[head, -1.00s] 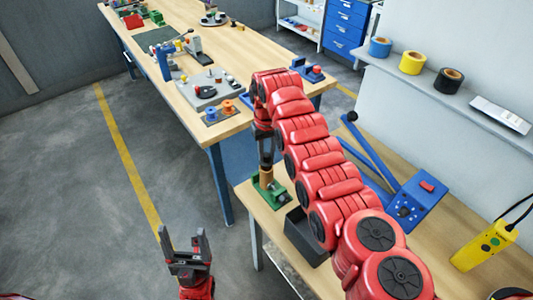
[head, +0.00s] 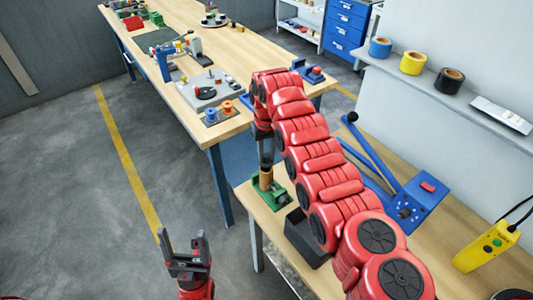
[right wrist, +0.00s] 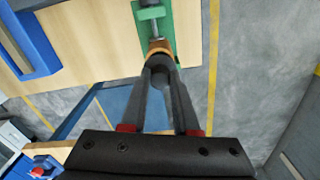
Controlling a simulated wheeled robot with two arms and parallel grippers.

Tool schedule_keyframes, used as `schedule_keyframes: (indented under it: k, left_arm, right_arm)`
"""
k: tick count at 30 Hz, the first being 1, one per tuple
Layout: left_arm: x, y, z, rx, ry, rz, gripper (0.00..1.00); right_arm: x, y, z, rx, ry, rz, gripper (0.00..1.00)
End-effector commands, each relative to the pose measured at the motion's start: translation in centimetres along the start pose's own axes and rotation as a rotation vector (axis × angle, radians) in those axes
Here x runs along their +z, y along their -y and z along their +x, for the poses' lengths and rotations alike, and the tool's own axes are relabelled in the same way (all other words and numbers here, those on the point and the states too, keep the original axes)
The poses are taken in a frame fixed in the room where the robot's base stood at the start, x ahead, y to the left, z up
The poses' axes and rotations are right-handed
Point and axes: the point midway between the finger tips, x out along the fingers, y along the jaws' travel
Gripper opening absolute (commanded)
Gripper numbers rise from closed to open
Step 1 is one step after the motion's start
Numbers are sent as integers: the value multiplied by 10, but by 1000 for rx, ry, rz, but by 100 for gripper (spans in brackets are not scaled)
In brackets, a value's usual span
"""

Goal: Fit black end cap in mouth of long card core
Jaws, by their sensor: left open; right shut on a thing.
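The long card core (head: 266,181) is a brown tube standing upright in a green holder (head: 273,196) on the near bench. In the right wrist view its orange-brown rim (right wrist: 160,44) shows just beyond my fingertips. My right gripper (head: 266,161) is directly over the core's mouth, shut on the black end cap (right wrist: 160,61). The cap is at the mouth and looks roughly in line with it; I cannot tell whether it is inside or only touching. My left gripper (head: 184,247) is open and empty over the floor, left of the bench.
A dark open bin (head: 305,238) stands right of the holder. A blue machine (head: 415,200) with a long arm lies behind my right arm. A yellow control box (head: 485,248) is at the right. The far bench (head: 215,60) holds tools and spools.

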Motion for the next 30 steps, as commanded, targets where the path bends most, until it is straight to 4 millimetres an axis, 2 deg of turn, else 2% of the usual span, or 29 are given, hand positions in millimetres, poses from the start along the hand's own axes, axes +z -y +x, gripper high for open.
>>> schedule_keyframes:
  k: [30]
  left_arm:
    - [2, 0, -11, 0, 0, 0, 77]
  right_arm:
    - [0, 0, 22, 0, 2, 0, 0]
